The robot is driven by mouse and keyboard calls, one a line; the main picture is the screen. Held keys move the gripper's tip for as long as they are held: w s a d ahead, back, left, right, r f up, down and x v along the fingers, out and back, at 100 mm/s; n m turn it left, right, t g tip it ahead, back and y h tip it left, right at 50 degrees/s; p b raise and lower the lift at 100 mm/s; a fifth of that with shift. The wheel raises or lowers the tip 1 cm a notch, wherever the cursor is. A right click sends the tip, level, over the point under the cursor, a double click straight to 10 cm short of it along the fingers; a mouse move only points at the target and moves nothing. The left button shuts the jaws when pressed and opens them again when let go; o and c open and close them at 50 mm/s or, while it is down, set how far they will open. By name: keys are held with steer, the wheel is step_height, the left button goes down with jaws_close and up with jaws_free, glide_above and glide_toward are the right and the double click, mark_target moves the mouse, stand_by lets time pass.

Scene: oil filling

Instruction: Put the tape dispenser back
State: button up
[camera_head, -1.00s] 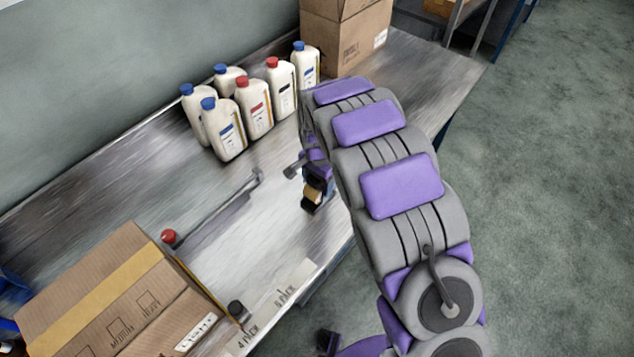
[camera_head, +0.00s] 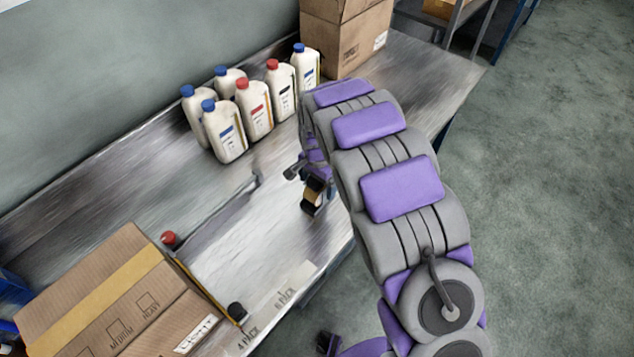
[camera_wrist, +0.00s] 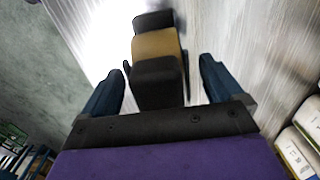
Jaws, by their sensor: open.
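The tape dispenser (camera_head: 313,195), black with a roll of tan tape, is near the front edge of the metal table, below the end of my arm. In the wrist view the tape dispenser (camera_wrist: 158,62) lies between the two blue fingers of my gripper (camera_wrist: 160,85). The fingers are open, with a visible gap on each side of it. In the head view my gripper (camera_head: 300,172) is mostly hidden by my arm. I cannot tell exactly how the dispenser's underside rests on the table.
Several white bottles (camera_head: 228,130) with red and blue caps stand behind on the metal table (camera_head: 110,190). A closed cardboard box (camera_head: 120,295) is at the front left, with a red cap (camera_head: 168,238) behind it. Another cardboard box (camera_head: 345,40) is at the back.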

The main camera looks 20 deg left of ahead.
step_height(320, 180, up, 12)
steer(key=p, duration=0.2)
steer(key=shift+f+p, duration=0.15)
steer(key=shift+p, duration=0.2)
steer(key=s+d+r+n, duration=0.1)
steer(key=s+d+r, duration=0.45)
steer(key=d, duration=0.45)
steer(key=s+d+r, duration=0.4)
steer(key=d+r, duration=0.2)
steer(key=d, duration=0.4)
steer(key=s+d+n, duration=0.1)
steer(key=s+d, duration=0.2)
steer(key=s, duration=0.5)
steer(key=s+d+r+n+g, duration=0.1)
steer(key=s+d, duration=0.3)
steer(key=s, duration=0.4)
steer(key=s+d+n, duration=0.1)
steer(key=s+d, duration=0.3)
steer(key=s, duration=0.4)
steer(key=shift+r+g, duration=0.2)
steer(key=shift+g, duration=0.2)
